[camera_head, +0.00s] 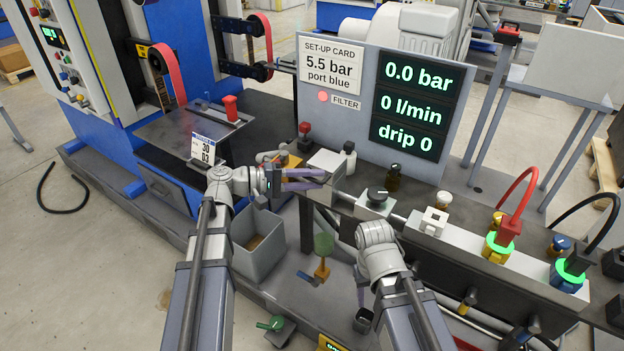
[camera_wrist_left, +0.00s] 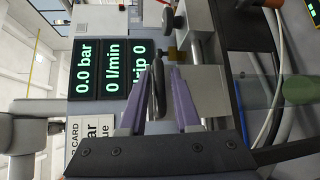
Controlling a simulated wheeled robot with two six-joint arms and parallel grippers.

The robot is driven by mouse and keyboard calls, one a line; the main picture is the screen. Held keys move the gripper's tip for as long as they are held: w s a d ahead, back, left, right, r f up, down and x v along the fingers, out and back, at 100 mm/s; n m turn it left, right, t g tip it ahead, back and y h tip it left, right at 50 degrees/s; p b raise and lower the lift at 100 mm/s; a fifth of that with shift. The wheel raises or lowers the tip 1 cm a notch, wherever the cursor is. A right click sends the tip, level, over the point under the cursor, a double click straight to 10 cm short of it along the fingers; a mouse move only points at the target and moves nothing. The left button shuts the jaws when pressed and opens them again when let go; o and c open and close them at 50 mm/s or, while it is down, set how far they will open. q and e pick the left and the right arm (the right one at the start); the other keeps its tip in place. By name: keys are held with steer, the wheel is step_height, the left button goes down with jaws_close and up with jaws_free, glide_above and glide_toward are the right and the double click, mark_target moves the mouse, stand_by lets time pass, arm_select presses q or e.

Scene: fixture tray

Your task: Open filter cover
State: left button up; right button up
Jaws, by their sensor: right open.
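A pale grey box (camera_head: 327,161) sits on the bench below the red lamp labelled FILTER (camera_head: 323,97). A dark round cap (camera_head: 377,193) sits on a pale block to its right. I cannot tell for certain which is the filter cover. My left gripper (camera_head: 305,180) is at the front of the grey box, its purple fingers apart. In the left wrist view a dark disc on edge (camera_wrist_left: 158,88) shows in line with the finger gap, with no clear contact. My right gripper (camera_head: 362,300) hangs low in front of the bench, open, partly hidden by its own arm.
The display panel (camera_head: 410,100) stands behind the bench. A white bottle (camera_head: 348,158) and a dark bottle (camera_head: 393,178) stand near the box. A grey bin (camera_head: 257,245) is below on the left. Red and black hoses rise from fittings at the right.

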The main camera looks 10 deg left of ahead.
arm_select(q)
jaws_close()
steer(key=shift+f, duration=0.1)
stand_by(1.0)
